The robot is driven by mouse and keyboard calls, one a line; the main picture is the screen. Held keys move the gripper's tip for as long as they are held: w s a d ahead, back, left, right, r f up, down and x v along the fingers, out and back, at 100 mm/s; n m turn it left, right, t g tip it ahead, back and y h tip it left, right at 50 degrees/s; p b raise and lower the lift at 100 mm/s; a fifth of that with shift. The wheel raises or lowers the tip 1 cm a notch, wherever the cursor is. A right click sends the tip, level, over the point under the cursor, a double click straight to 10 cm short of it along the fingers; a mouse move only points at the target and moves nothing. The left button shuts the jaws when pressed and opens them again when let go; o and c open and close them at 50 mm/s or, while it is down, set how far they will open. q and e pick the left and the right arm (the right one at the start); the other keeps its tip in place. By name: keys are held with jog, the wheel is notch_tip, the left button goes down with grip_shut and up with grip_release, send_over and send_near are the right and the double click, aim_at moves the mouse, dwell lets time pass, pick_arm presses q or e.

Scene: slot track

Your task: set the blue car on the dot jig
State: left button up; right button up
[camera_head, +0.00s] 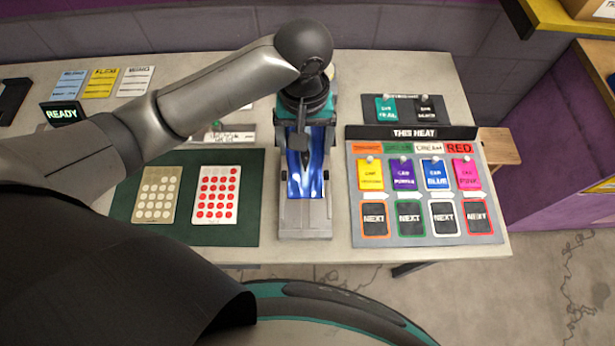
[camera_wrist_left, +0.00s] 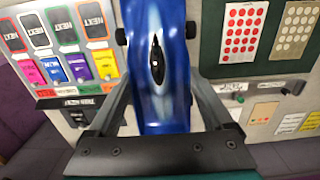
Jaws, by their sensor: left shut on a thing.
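The blue car (camera_head: 306,178) is glossy blue with white streaks and a dark cockpit. It also fills the middle of the left wrist view (camera_wrist_left: 158,95). My left gripper (camera_head: 304,140) is shut on it from above, one finger on each side; the fingers also show in the left wrist view (camera_wrist_left: 160,105). The car is over a grey stand (camera_head: 305,222), which looks like the jig. The stand's near end shows past the car's nose. I cannot tell whether the car touches the stand. My right gripper is out of view.
A dark green mat (camera_head: 255,213) with a tan dot card (camera_head: 157,195) and a red dot card (camera_head: 217,195) lies left of the stand. A grey "THIS HEAT" board (camera_head: 360,228) with coloured tags stands to its right. A "READY" sign (camera_head: 62,114) is at the far left.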

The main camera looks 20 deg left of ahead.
aim_at(304, 160)
pick_arm(q)
jog(key=shift+f+b, duration=1.3)
jog(key=shift+f, duration=7.55)
jog(key=shift+s+f, duration=0.1)
jog(key=shift+f, duration=0.05)
jog(key=shift+f, duration=0.35)
jog(key=o, duration=1.3)
notch_tip(304, 160, up, 13)
jog(key=shift+p, duration=1.05)
